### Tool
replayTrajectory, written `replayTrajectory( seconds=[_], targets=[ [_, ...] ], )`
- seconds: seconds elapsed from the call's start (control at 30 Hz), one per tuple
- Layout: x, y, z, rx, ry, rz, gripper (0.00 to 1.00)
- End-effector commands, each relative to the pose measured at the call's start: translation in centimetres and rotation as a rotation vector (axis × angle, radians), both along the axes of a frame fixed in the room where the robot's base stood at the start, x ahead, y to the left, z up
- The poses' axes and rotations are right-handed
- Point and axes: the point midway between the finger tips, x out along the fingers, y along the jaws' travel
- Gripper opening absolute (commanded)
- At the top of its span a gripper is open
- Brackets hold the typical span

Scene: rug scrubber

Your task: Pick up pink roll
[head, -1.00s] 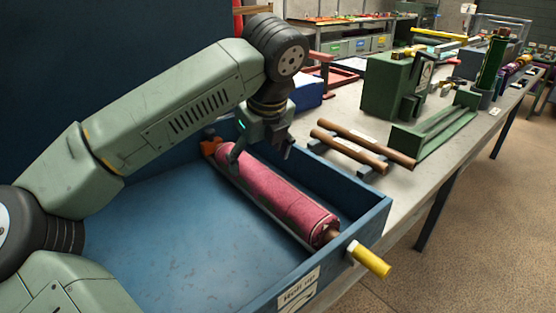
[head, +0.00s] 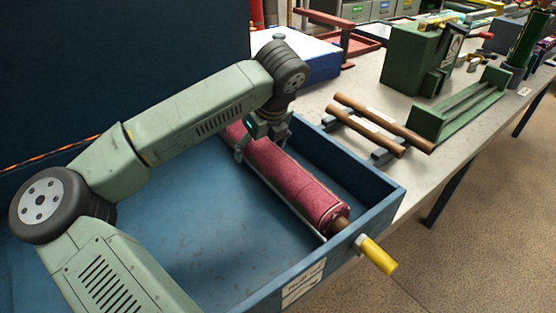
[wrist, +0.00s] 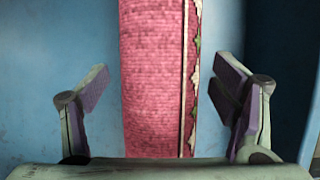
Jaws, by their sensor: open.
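In the wrist view the pink roll (wrist: 153,80) runs between the two open fingers of my gripper (wrist: 163,95), with a gap on each side. The roll's far end is partly hidden behind my arm.
A yellow handle (head: 377,256) sticks out of the tray's near right wall. Two brown rods (head: 375,128) rest on grey supports on the workbench to the right. A green machine (head: 420,62) stands behind them. The tray floor left of the roll is clear.

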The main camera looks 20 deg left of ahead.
Motion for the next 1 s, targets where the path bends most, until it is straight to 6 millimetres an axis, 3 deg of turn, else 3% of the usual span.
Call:
replayTrajectory(
  seconds=[0.17,0.4,1.0],
  targets=[
    [0.4,0.4,-1.4,-0.001,-0.003,-0.001,0.8],
    [0.4,0.5,-1.5,0.0,-0.002,-0.001,0.79],
    [0.4,0.5,-1.5,0.0,-0.002,-0.001,0.39]
  ],
)
